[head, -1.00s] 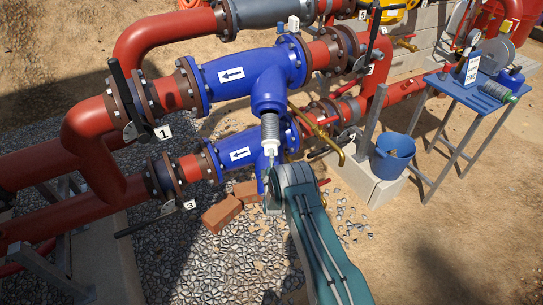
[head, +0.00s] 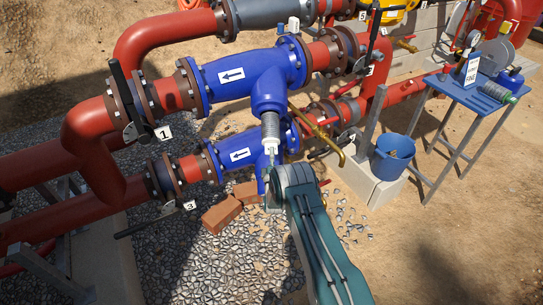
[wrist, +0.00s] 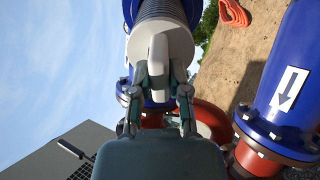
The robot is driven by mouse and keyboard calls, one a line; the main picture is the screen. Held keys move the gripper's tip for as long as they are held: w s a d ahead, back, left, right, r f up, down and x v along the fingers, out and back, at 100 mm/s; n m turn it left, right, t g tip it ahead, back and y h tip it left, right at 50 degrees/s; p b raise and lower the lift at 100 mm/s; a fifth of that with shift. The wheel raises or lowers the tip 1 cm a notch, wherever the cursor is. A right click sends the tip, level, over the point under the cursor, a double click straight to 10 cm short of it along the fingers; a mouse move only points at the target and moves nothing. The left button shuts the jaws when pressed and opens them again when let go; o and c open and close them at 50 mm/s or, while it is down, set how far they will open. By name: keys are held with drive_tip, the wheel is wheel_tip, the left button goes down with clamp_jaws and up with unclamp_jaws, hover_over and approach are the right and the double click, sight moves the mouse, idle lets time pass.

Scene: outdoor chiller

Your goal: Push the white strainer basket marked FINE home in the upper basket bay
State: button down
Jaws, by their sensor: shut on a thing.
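The strainer basket (head: 270,128) has a grey ribbed body and a white end. Its upper part is inside the downward-facing mouth of the upper blue basket bay (head: 269,96), and a length of ribbed body still shows below the rim. In the wrist view, the basket's white end (wrist: 176,42) and its white handle are close in front of me, with the blue rim (wrist: 129,10) beyond. My gripper (wrist: 158,82) is shut on the handle; in the head view it is small, below the basket (head: 268,172). No FINE mark is readable on the basket.
A lower blue strainer body (head: 235,154) sits close behind and below. A yellow-brown bent lever (head: 325,138) is just right of the basket. Bricks (head: 222,213) lie on the gravel.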

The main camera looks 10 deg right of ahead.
sight(271, 144)
drive_tip(key=shift+x, duration=1.1)
drive_tip(key=shift+w, duration=0.15)
drive_tip(key=shift+x, duration=1.4)
drive_tip(key=shift+w, duration=0.15)
